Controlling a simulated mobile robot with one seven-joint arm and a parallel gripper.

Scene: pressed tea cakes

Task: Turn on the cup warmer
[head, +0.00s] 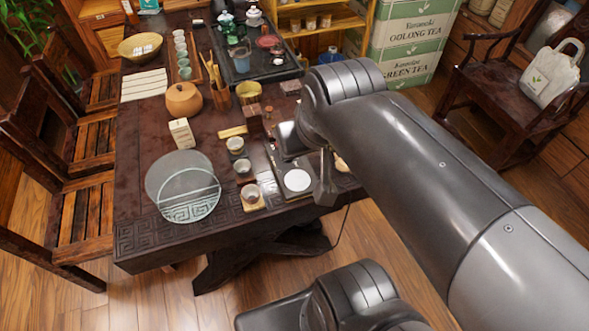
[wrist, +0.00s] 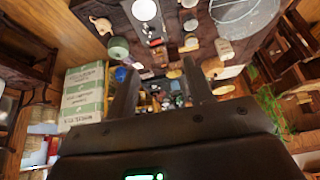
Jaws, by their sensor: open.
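The cup warmer (head: 276,168) is a dark rectangular plate with a white round pad (head: 297,180), near the front edge of the table. In the wrist view its white pad (wrist: 145,10) is at the top, with a small red mark (wrist: 155,42) near its other end, possibly a switch; whether it is lit I cannot tell. My gripper (wrist: 160,63) is open and empty, its two fingers spread in the wrist view. In the head view my gripper (head: 326,180) is partly hidden by my arm, overlapping the warmer's right side; the height gap is unclear.
Small cups on coasters (head: 243,168) stand just left of the warmer, and a round glass plate (head: 180,185) lies farther left. A wooden block (head: 252,118) and gold bowl (head: 248,92) stand behind. A thin cable (head: 344,225) hangs off the table's front edge.

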